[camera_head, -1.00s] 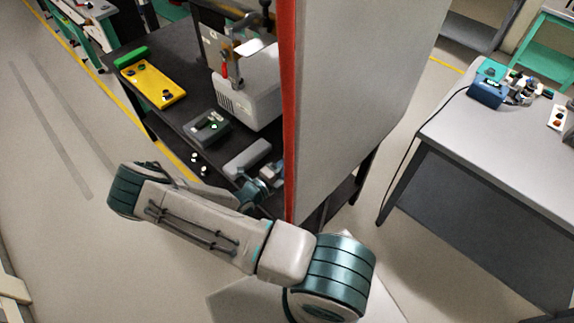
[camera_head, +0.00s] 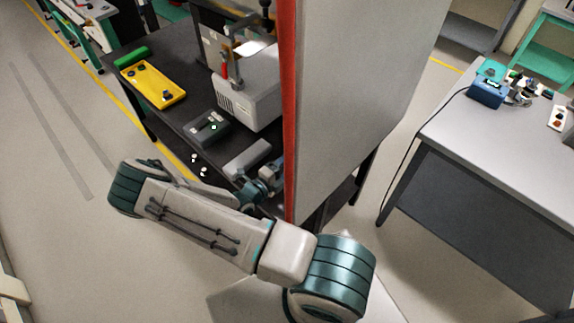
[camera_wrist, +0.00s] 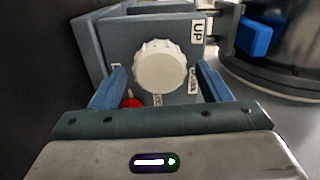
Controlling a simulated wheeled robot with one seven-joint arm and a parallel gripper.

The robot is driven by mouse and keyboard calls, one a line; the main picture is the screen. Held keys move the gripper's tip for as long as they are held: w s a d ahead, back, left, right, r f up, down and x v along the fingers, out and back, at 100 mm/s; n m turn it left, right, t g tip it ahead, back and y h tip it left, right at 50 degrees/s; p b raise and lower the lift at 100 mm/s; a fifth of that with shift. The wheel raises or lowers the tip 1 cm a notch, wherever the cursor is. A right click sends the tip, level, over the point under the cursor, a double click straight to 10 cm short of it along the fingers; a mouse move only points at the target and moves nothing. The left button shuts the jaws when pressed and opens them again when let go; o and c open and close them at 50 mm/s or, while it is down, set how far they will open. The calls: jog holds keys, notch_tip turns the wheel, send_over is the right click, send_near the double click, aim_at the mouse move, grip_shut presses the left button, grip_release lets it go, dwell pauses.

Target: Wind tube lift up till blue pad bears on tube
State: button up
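In the wrist view a white ribbed knob (camera_wrist: 160,66) sits on the face of a blue-grey lift box (camera_wrist: 112,38). An "UP" label (camera_wrist: 197,31) is at its upper right; other labels are partly covered. My gripper (camera_wrist: 162,72) is open, with one blue finger to each side of the knob; I cannot tell if they touch it. A small red part (camera_wrist: 131,102) shows beside the left finger. The blue pad (camera_wrist: 256,38) juts out at the right, in front of a dark round tube (camera_wrist: 285,62). I cannot tell whether they touch.
A tall grey panel with a red edge (camera_head: 289,120) stands beside my arm. A second table (camera_head: 510,150) stands at right. Open floor lies left.

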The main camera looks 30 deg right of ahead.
jog(key=b+v, duration=0.3)
jog(key=v, duration=1.1)
jog(key=shift+b, duration=0.3)
jog(key=shift+d, duration=0.1)
